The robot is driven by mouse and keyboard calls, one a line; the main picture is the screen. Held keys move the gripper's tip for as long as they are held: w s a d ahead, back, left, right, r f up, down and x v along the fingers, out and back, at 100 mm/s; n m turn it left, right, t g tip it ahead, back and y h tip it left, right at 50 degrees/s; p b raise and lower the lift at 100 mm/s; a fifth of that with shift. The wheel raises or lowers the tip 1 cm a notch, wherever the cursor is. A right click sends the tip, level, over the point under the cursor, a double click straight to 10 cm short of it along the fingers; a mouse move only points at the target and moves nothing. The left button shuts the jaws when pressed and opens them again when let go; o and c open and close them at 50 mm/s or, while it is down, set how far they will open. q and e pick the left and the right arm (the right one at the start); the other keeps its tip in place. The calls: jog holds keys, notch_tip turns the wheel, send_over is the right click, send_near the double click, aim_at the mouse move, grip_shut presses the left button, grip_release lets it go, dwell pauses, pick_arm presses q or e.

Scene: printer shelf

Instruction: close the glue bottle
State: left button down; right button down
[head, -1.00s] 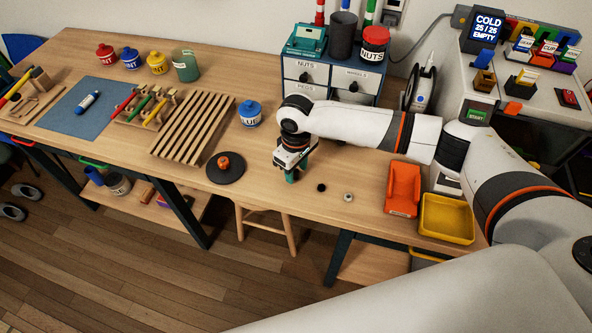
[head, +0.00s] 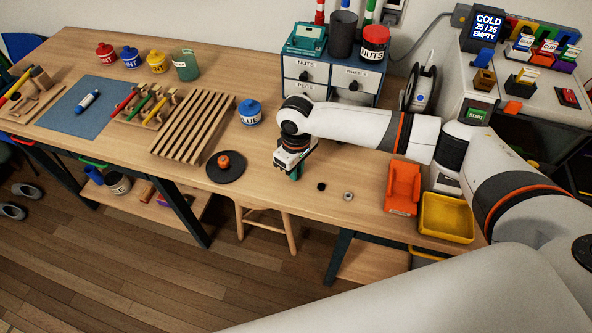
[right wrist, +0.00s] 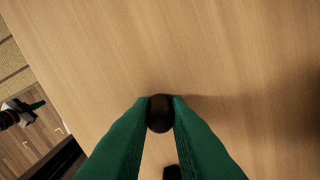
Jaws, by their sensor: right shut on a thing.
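The glue bottle (head: 249,118) is a blue jar with a white label, standing upright on the table behind and to the left of my right gripper. Its top looks blue and rounded; I cannot tell from here whether it is closed. My right gripper (head: 295,174) points down close to the tabletop. In the right wrist view its green fingers (right wrist: 160,112) are shut on a dark round piece (right wrist: 160,121). The lower part of this piece and its contact with the table are unclear. My left gripper is not in view.
A small black piece (head: 321,187) and a grey nut (head: 348,196) lie right of the gripper. A dark round turntable (head: 228,176) with an orange piece is left. A slatted rack (head: 190,128), orange tray (head: 402,190), yellow bin (head: 446,222) and drawer unit (head: 330,78) stand around.

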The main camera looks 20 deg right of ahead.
notch_tip(320, 180, up, 10)
jog(key=b, duration=0.1)
dwell(0.4)
